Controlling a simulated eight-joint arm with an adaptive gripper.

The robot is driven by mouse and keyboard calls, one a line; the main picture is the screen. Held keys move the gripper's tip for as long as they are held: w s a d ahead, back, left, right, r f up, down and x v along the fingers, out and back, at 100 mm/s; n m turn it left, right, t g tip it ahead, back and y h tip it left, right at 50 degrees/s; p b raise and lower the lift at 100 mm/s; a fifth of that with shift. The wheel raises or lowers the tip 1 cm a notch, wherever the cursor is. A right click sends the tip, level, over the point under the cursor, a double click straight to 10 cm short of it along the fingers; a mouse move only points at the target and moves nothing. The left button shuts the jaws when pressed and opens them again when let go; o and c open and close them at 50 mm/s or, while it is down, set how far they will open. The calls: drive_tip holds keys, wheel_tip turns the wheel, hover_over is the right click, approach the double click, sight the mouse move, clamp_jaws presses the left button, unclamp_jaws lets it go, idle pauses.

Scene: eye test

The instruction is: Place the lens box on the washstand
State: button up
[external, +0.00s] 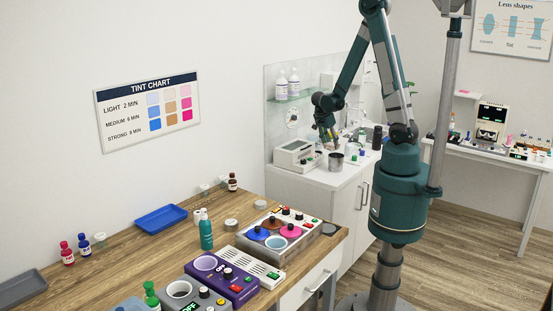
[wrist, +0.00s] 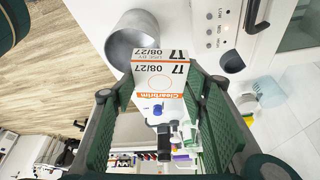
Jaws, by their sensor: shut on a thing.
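The lens box, white with an orange band and printed dates, shows in the wrist view (wrist: 160,82) between the green fingers of my gripper (wrist: 152,98). My gripper is shut on it. In the external view my gripper (external: 328,130) is above the washstand (external: 318,183), a white cabinet against the back wall. The box is too small and covered there to make out clearly. In the wrist view the box overlaps the edge of a grey metal cup; I cannot tell whether they touch.
On the washstand stand a white device with knobs (external: 296,153), the metal cup (external: 336,160) and small bottles further right. A clear cup (wrist: 262,88) shows beside the device. A glass shelf with white bottles (external: 294,82) is above. A wooden bench (external: 110,262) stands in front at left.

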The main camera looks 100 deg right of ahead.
drive_tip(key=s+d+f+n+b, duration=0.1)
drive_tip(key=s+d+b, duration=0.3)
drive_tip(key=d, duration=0.4)
drive_tip(key=s+d+f+n+t+h+b, duration=0.1)
drive_tip(key=s+d+f+n+b, duration=0.1)
drive_tip(key=s+d, duration=0.4)
drive_tip(key=s+d+f+n+b, duration=0.2)
drive_tip(key=s+d+b, duration=0.3)
drive_tip(key=d, duration=0.6)
drive_tip(key=shift+s+d+f+h+b, duration=0.2)
drive_tip(key=shift+s+f+h+b, duration=0.1)
drive_tip(key=shift+f, duration=0.3)
drive_tip(key=s+a+m, duration=0.1)
drive_tip(key=s+a, duration=0.1)
drive_tip(key=s, duration=0.2)
drive_tip(key=s+a+m, duration=0.1)
drive_tip(key=s+a, duration=0.1)
drive_tip(key=s, duration=0.2)
drive_tip(key=s+a+m+y, duration=0.1)
drive_tip(key=s+a, duration=0.2)
drive_tip(key=s, duration=0.2)
drive_tip(key=shift+f+b, duration=0.35)
drive_tip(key=shift+f, duration=0.05)
drive_tip(key=s+a+f+m+g+y, duration=0.1)
drive_tip(key=s+a+m, duration=0.2)
drive_tip(key=s+a, duration=0.5)
drive_tip(key=shift+s+a+m+b, duration=0.25)
drive_tip(key=shift+s+b, duration=0.2)
drive_tip(key=shift+s, duration=0.55)
drive_tip(key=shift+d, duration=0.1)
